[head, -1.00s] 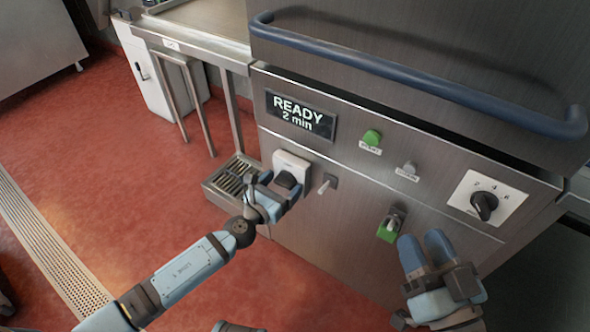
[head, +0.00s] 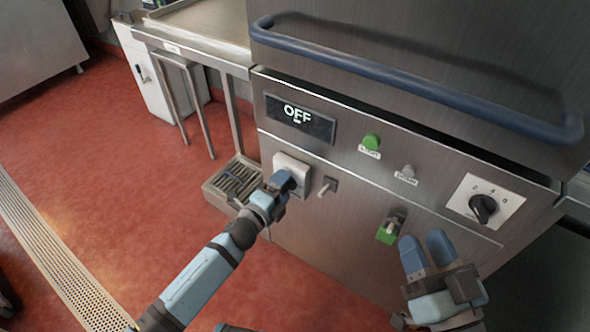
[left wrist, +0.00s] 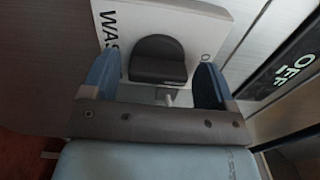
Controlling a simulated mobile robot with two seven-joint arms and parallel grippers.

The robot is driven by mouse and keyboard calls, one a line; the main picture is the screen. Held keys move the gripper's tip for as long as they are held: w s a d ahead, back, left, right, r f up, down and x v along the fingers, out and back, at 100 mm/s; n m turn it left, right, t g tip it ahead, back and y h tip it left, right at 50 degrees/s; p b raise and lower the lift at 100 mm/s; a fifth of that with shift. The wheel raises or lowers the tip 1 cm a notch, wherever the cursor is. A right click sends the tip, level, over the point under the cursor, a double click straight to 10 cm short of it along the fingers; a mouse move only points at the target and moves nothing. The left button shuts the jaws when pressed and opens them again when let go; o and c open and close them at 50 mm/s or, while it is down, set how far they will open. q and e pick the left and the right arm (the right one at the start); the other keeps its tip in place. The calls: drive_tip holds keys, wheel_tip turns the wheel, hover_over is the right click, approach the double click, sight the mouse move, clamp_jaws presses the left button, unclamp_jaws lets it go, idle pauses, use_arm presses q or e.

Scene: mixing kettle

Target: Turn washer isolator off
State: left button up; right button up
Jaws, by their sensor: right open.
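The washer isolator is a black knob (left wrist: 158,60) on a white plate (head: 305,167) low on the steel washer's front. The left wrist view shows the plate's partly covered "WAS" lettering (left wrist: 107,32). My left gripper (head: 283,182) is at the plate and hides most of the knob in the head view. In the left wrist view its two blue fingers (left wrist: 157,75) stand on either side of the knob, with a narrow gap at each side. The display (head: 299,118) reads "OFF". My right gripper (head: 425,245) is open and empty, in front of the washer at lower right.
A small lever (head: 327,186) sits just right of the plate. A drain grate (head: 236,181) lies below left.

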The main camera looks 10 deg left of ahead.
use_arm(q)
drive_tip(key=shift+o, duration=0.2)
drive_tip(key=v, duration=0.7)
drive_tip(key=shift+p, duration=0.4)
